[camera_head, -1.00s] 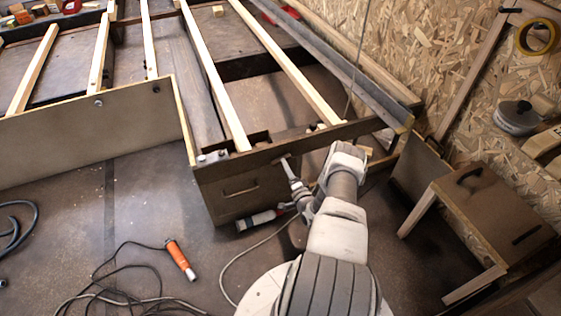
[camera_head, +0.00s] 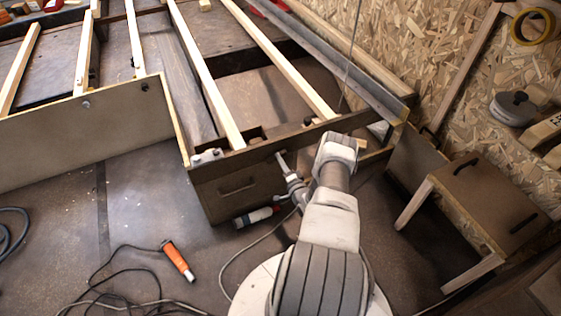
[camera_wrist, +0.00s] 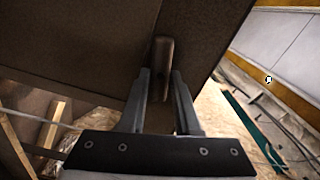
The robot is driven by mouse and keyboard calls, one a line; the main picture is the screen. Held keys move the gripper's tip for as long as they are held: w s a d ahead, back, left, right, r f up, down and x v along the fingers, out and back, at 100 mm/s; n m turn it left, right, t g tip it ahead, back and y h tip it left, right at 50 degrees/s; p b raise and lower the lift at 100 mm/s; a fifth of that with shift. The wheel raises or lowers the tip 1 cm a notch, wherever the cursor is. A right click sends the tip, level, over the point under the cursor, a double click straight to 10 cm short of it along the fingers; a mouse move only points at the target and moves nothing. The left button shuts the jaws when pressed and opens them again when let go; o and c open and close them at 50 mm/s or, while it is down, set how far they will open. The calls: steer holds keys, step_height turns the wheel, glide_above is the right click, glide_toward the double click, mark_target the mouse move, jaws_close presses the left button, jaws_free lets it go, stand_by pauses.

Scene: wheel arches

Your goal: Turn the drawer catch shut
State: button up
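The dark brown drawer front (camera_head: 238,192) with its slot handle sits under the frame's end rail in the head view. In the wrist view the catch (camera_wrist: 162,68) is a short brown bar, standing upright in the picture on the dark panel (camera_wrist: 80,40). My gripper (camera_wrist: 162,76) is open, its two fingertips on either side of the catch's lower part. A narrow gap seems to show on each side; I cannot tell whether either finger touches it. In the head view my gripper (camera_head: 283,162) is at the drawer's upper right corner, where the catch cannot be made out clearly.
An orange-handled tool (camera_head: 178,260) with a cable lies on the floor at left. A grey and red cylindrical tool (camera_head: 256,216) lies below the drawer. A wooden step stool (camera_head: 487,205) stands at right by the chipboard wall (camera_head: 420,60).

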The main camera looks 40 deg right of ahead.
jaws_close()
steer(key=shift+n, duration=0.4)
steer(key=shift+w+a+r+n, duration=0.1)
steer(key=shift+n, duration=3.45)
steer(key=shift+a+r+n, duration=0.1)
steer(key=shift+n, duration=3.45)
